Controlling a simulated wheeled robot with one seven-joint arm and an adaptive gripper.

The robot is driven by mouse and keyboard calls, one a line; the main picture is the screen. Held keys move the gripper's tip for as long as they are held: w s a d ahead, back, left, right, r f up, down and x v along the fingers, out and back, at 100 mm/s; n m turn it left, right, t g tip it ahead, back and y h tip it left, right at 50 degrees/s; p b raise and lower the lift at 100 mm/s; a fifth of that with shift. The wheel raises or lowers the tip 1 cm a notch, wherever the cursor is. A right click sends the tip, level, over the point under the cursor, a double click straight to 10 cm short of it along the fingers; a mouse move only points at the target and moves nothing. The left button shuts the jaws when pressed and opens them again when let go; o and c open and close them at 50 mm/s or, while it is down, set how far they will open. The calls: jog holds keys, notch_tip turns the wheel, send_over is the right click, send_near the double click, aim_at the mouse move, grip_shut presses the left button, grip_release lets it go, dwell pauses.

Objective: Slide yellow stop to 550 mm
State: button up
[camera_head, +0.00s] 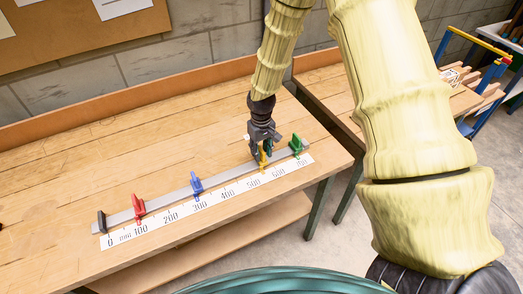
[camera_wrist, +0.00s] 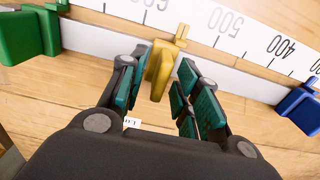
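The yellow stop (camera_head: 263,158) sits on the grey rail, with its pointer about midway between the 500 and 600 labels. In the wrist view the yellow stop (camera_wrist: 161,68) stands between the two fingers of my gripper (camera_wrist: 162,72). A narrow gap shows on each side of the stop, so the gripper looks open around it. In the head view my gripper (camera_head: 262,145) is directly over the stop and hides part of it. The white scale (camera_head: 185,216) runs along the rail's near side, with 0 at the left.
The green stop (camera_head: 296,145) is close on the right of my gripper. The blue stop (camera_head: 197,185) and red stop (camera_head: 138,206) stand farther left. The wooden bench (camera_head: 60,180) is otherwise mostly clear.

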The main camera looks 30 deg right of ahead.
aim_at(261, 150)
notch_tip(261, 150, up, 12)
dwell(0.8)
jog(key=shift+f, duration=0.1)
dwell(0.4)
